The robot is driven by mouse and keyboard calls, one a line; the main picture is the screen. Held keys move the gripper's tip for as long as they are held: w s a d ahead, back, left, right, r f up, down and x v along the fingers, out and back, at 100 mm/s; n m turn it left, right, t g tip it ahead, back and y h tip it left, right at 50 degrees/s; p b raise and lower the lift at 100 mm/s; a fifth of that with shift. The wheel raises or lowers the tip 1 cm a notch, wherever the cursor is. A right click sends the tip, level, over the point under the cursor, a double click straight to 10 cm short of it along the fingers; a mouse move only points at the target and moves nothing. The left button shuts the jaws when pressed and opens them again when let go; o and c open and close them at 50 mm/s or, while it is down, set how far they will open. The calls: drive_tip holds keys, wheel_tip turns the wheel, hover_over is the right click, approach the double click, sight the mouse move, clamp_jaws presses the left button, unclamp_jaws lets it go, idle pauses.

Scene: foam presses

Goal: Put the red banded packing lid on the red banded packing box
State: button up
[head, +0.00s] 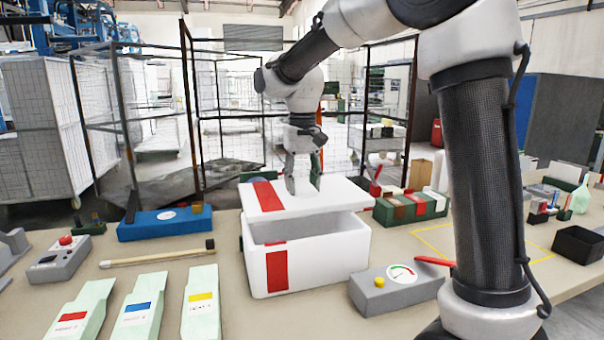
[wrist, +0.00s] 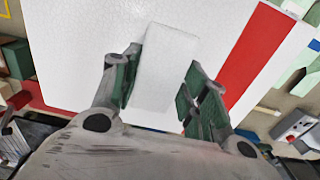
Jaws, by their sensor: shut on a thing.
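The red banded packing lid (head: 335,192) is white with a red band at its left in the head view. It hangs above the red banded packing box (head: 325,258), with an open gap showing part of the box's inside. The white box stands on the bench, its own red band on the left of the front face. My gripper (head: 303,188) is over the lid. In the wrist view my gripper (wrist: 160,66) is shut on the lid's raised white block (wrist: 170,55), and the lid (wrist: 85,40) fills the upper picture. Most of the box's inside is hidden by the lid.
A grey gauge unit (head: 398,288) with a red lever stands close right of the box. A dark-tipped rod (head: 155,255) and a blue case (head: 165,222) lie left. A green tray (head: 412,205) stands behind right. Several pale green units (head: 140,305) stand front left.

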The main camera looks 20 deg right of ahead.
drive_tip(key=shift+f, duration=2.75)
drive_tip(key=o, duration=1)
drive_tip(key=shift+r, duration=0.1)
